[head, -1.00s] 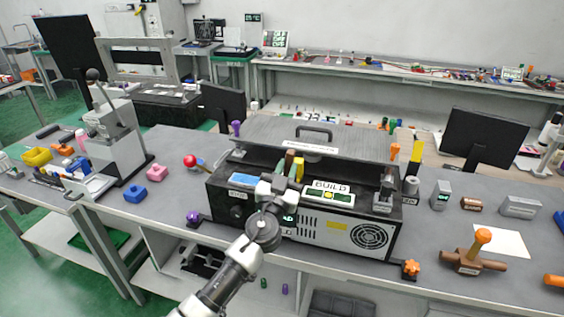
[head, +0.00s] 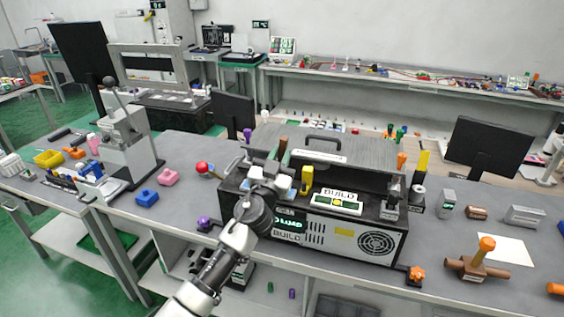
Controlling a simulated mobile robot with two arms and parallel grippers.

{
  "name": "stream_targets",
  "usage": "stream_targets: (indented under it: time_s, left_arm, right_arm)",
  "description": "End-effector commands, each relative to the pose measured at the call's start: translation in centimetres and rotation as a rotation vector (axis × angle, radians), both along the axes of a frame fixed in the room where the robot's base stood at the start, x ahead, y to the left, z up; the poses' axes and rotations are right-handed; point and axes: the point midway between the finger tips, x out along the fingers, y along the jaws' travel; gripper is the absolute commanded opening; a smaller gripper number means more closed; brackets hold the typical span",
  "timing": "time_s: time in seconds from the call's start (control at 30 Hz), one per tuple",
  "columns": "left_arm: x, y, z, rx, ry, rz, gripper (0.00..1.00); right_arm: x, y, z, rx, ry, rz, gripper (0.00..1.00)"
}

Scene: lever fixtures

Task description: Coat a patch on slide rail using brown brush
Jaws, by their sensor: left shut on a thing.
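My left gripper (head: 271,174) is over the left front part of the black machine, with its arm coming up from the bottom. It is shut on the brown brush (head: 283,145), whose brown handle stands up, slightly tilted, above the fingers. The brush's lower end is hidden behind the gripper. The black machine (head: 232,202) has its grey lid panel (head: 372,149) at the back, with a dark open strip in front of it. I cannot clearly tell which part is the slide rail. My right gripper is not in view.
A yellow handle (head: 307,174) stands just right of the gripper, beside a BUILD display (head: 337,202). A red-knobbed lever (head: 203,168) is at the left. A lever press (head: 128,140) stands further left, and an orange-topped wooden fixture (head: 477,266) at the right.

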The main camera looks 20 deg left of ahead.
Motion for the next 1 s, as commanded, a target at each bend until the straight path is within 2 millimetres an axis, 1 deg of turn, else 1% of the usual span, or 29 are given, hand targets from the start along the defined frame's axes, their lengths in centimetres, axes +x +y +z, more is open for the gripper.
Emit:
stream_targets:
  time_s: [0.03,0.1,0.2,0.33,0.73,0.87,0.93,1.0]
  left_arm:
    - [0.1,0.2,0.9,0.001,-0.001,0.001,0.0]
    - [0.3,0.4,1.5,0.002,-0.001,0.001,0.0]
    - [0.5,0.6,2.4,0.001,-0.001,0.0,0.0]
    - [0.7,0.8,3.0,0.001,-0.001,-0.001,0.0]
    - [0.8,0.8,3.0,0.001,0.0,-0.001,0.0]
    - [0.7,0.8,2.9,0.001,0.0,-0.001,0.0]
    - [0.6,0.8,2.8,0.001,0.001,0.0,0.0]
    - [0.1,0.8,2.0,0.004,0.005,0.002,0.0]
  right_arm:
    - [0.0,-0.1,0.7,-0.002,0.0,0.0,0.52]
    - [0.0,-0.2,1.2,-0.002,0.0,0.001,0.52]
    - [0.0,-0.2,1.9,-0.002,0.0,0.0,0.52]
    - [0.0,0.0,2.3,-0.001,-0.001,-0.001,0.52]
    - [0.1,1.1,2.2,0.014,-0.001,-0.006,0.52]
    - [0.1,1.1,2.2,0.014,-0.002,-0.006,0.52]
    - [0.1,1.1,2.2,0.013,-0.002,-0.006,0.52]
    - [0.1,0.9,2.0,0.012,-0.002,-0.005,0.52]
